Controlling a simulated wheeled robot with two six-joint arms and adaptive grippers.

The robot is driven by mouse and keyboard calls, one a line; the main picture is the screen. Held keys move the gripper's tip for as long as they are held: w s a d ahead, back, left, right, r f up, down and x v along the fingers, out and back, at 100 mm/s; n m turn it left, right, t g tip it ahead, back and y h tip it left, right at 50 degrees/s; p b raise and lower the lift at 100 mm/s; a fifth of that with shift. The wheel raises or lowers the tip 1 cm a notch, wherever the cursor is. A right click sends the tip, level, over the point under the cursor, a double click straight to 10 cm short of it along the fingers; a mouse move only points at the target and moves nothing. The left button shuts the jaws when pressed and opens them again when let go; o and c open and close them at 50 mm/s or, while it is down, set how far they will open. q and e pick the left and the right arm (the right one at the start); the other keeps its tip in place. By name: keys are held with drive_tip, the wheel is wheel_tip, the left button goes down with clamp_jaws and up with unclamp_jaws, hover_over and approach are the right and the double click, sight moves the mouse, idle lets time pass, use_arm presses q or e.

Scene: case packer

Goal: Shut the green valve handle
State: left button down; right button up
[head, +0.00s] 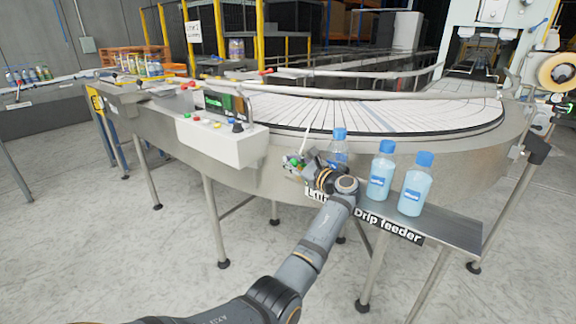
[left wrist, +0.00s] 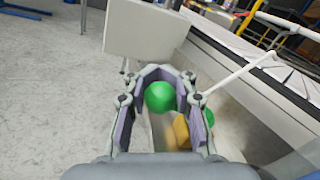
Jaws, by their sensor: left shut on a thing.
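The green valve handle shows as a round green knob (left wrist: 160,97) between the fingers of my left gripper (left wrist: 162,95) in the left wrist view. The fingers are closed around it. A second green part (left wrist: 208,117) shows partly behind the right finger, and a yellow part (left wrist: 181,132) lies beside it. In the head view my left gripper (head: 303,168) is at the side of the curved conveyor, left of the bottle shelf. The gripper and wrist hide most of the valve there; small green bits (head: 291,160) show. My right gripper is not in view.
A shelf labelled "Drip feeder" (head: 455,228) holds blue-capped bottles (head: 381,175) close to the right of my wrist. A control box (head: 225,140) with buttons juts out at left. The conveyor (head: 400,112) curves behind. The floor in front is clear.

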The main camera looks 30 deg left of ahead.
use_arm(q)
drive_tip(key=shift+d+f+g, duration=0.35)
drive_tip(key=shift+f+g, duration=0.15)
drive_tip(key=shift+f, duration=0.3)
drive_tip(key=c, duration=1.6)
unclamp_jaws()
drive_tip(key=shift+c, duration=0.2)
drive_tip(key=o, duration=0.7)
drive_tip(key=shift+d+r, duration=0.2)
drive_tip(key=shift+d, duration=0.35)
drive_tip(key=shift+o, duration=0.2)
drive_tip(key=shift+w+a, duration=0.1)
drive_tip(key=shift+w, duration=0.15)
drive_tip(key=shift+a+r, duration=0.1)
drive_tip(key=v, duration=1.2)
